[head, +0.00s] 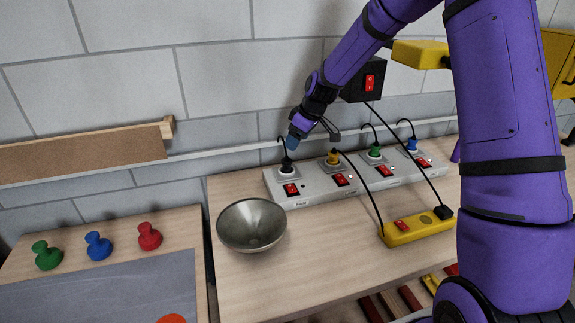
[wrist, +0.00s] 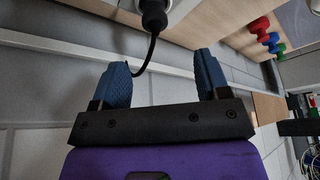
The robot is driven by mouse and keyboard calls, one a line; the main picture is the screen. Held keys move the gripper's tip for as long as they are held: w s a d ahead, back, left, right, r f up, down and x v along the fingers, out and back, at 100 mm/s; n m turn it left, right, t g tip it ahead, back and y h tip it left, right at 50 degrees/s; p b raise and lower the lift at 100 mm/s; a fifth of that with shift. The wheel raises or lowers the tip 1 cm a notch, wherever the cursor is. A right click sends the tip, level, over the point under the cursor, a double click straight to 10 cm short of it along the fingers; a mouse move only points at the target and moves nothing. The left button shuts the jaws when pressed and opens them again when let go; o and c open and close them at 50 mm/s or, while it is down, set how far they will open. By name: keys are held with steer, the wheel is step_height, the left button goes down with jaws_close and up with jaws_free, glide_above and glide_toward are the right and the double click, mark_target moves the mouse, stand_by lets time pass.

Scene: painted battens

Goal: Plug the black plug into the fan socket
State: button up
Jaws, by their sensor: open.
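The black plug (head: 287,166) stands upright at the leftmost socket (head: 286,172) of a grey power strip; I cannot tell how deep it sits. A small label below that socket (head: 302,203) seems to read FAN. The plug's black cord arches up behind it. My gripper (head: 294,138) is just above the plug, its blue fingers tilted down. In the wrist view my gripper (wrist: 161,62) is open with nothing between the fingers. The black plug (wrist: 153,16) shows beyond the fingertips, at the top edge, its cord curving down toward the left finger.
A yellow power strip (head: 415,229) lies in front. A metal bowl (head: 251,226) is at the left, with bare table between. A wall rail runs behind.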

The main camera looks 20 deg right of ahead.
mark_target(287, 160)
steer(key=shift+f, duration=0.1)
steer(key=shift+x, duration=2.8)
steer(key=shift+w, duration=0.1)
steer(key=shift+f, duration=0.15)
steer(key=shift+w+x, duration=0.1)
steer(key=shift+x, duration=1.1)
steer(key=shift+w+x, duration=0.15)
steer(key=shift+x, duration=1.05)
steer(key=shift+d, duration=0.15)
steer(key=c, duration=1)
